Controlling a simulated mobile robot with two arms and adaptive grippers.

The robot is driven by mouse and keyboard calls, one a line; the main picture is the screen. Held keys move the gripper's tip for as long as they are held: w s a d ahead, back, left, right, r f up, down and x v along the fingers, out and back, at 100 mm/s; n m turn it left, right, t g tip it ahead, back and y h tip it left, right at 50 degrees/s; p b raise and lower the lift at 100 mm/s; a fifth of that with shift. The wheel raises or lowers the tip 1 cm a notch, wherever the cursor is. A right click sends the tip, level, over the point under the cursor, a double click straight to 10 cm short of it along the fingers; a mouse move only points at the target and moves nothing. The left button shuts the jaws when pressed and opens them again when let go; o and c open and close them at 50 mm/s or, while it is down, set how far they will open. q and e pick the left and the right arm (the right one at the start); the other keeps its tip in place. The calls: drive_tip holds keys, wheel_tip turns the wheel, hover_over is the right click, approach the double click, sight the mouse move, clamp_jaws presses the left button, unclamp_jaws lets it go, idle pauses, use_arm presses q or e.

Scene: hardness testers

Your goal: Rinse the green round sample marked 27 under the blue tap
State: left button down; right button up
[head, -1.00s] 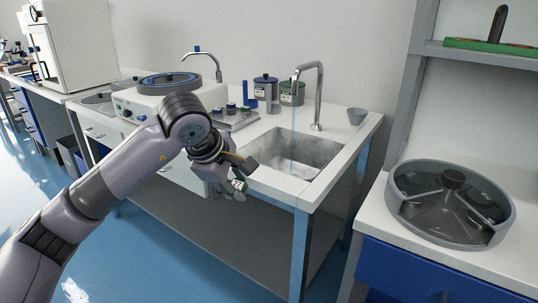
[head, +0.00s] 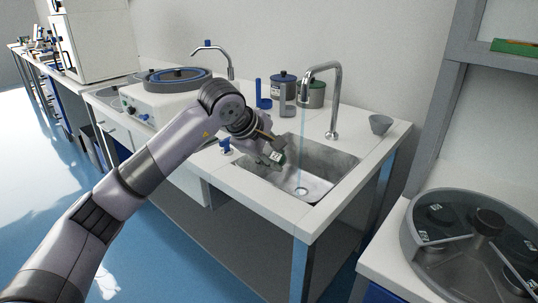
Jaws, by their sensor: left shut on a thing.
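My left gripper (head: 268,150) is shut on the green sample (head: 278,158), which shows a pale label whose number is too small to read. The gripper holds it over the left edge of the sink basin (head: 338,163). A tall chrome tap (head: 336,100) arches over the basin, and a thin bluish stream (head: 302,145) falls from its spout to the drain. The sample is left of the stream and apart from it. A second, smaller tap (head: 229,60) with a blue knob stands farther back at the left. My right gripper is not in view.
A grinder with a round disc (head: 178,77) stands left of the sink. Lidded jars (head: 284,88) stand behind the basin, and a small grey cup (head: 380,124) is at the right. A round covered machine (head: 470,245) sits on the right bench.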

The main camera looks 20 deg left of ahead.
use_arm(q)
drive_tip(key=shift+w+d+r, duration=0.1)
drive_tip(key=shift+w+d, duration=0.25)
drive_tip(key=shift+w, duration=0.5)
drive_tip(key=w+d+p, duration=0.2)
drive_tip(key=w+p, duration=0.1)
drive_tip(key=w, duration=0.3)
drive_tip(key=shift+w+d, duration=0.2)
drive_tip(key=shift+w, duration=0.2)
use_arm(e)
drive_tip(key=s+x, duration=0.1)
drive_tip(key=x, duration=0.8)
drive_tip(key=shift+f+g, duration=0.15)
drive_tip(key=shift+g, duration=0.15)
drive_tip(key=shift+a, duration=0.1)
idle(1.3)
